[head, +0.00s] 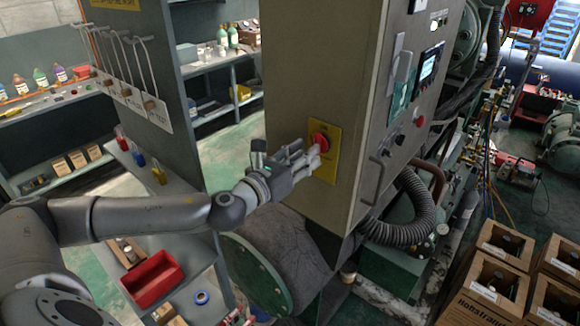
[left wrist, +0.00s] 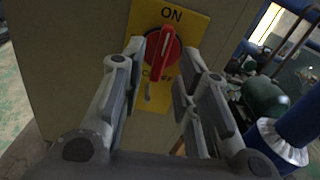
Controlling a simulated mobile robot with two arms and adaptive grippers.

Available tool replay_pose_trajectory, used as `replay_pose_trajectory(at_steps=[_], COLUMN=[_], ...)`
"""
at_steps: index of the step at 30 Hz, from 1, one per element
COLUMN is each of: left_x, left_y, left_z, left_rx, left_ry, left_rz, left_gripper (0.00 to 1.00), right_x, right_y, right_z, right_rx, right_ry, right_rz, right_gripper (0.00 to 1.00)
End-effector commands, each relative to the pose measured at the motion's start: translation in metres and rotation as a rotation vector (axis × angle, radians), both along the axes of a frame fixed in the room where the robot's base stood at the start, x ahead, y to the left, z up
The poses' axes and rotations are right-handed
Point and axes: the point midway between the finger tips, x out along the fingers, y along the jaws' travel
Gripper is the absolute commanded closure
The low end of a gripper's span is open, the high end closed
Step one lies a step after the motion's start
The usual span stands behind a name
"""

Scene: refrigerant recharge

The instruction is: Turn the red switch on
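The red rotary switch (head: 319,140) sits on a yellow plate (head: 331,163) on the side of a tall grey-beige cabinet. In the left wrist view the red switch (left wrist: 164,50) has a raised bar handle, near vertical with its upper end close to the word ON on the yellow plate (left wrist: 197,28). Lettering below the knob is partly covered. My left gripper (head: 300,158) is at the switch. In the left wrist view the left gripper (left wrist: 162,58) is open, one finger on each side of the handle, with gaps visible; I cannot tell whether it touches the knob. My right gripper is not in view.
The cabinet (head: 310,60) has a screen (head: 428,65), buttons and a handle on its right face. A black corrugated hose (head: 410,222) runs below. Shelves with bottles and a red bin (head: 152,280) stand left. Boxes (head: 495,270) stand at lower right.

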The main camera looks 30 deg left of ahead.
Motion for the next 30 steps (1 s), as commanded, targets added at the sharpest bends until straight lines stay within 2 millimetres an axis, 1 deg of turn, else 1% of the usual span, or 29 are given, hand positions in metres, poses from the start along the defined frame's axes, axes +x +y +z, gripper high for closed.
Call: replay_pose_trajectory(at_steps=[3,18,22,30], left_x=[-0.012,-0.061,-0.068,-0.069], left_y=[0.002,0.009,0.009,0.009], left_z=[-0.002,-0.002,0.0,0.001], left_rx=[0.003,0.004,0.001,0.0], left_ry=[0.0,-0.001,-0.002,-0.002], left_rz=[-0.001,0.001,-0.001,-0.001], left_gripper=[0.71,0.71,0.71,0.71], right_x=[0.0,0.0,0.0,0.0], right_y=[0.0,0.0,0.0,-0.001], right_z=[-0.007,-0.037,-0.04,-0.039], right_rx=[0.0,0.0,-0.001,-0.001], right_ry=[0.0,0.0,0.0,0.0], right_rz=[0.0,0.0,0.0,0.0], right_gripper=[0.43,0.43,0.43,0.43])
